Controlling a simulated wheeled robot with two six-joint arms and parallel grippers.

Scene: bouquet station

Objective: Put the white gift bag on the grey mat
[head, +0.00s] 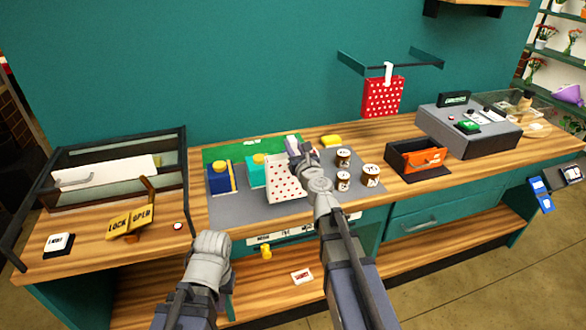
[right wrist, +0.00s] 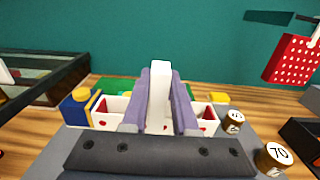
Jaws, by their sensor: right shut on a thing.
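The white gift bag (head: 287,184) with red dots is upright over the grey mat (head: 240,213), in the middle of the counter. My right gripper (head: 298,148) is shut on the bag's white handle (right wrist: 158,95), above the bag. In the right wrist view the bag (right wrist: 108,108) shows behind both fingers, partly hidden by them. I cannot tell whether its base touches the mat. My left gripper (head: 211,245) is low at the counter's front edge, away from the bag; its fingers are hidden.
A blue box (head: 221,178) and a teal box (head: 257,170) stand left of the bag. Several brown jars (head: 343,180) stand to its right. A red dotted bag (head: 383,97) hangs on the wall. An orange drawer (head: 418,157) is further right. The mat's front left is clear.

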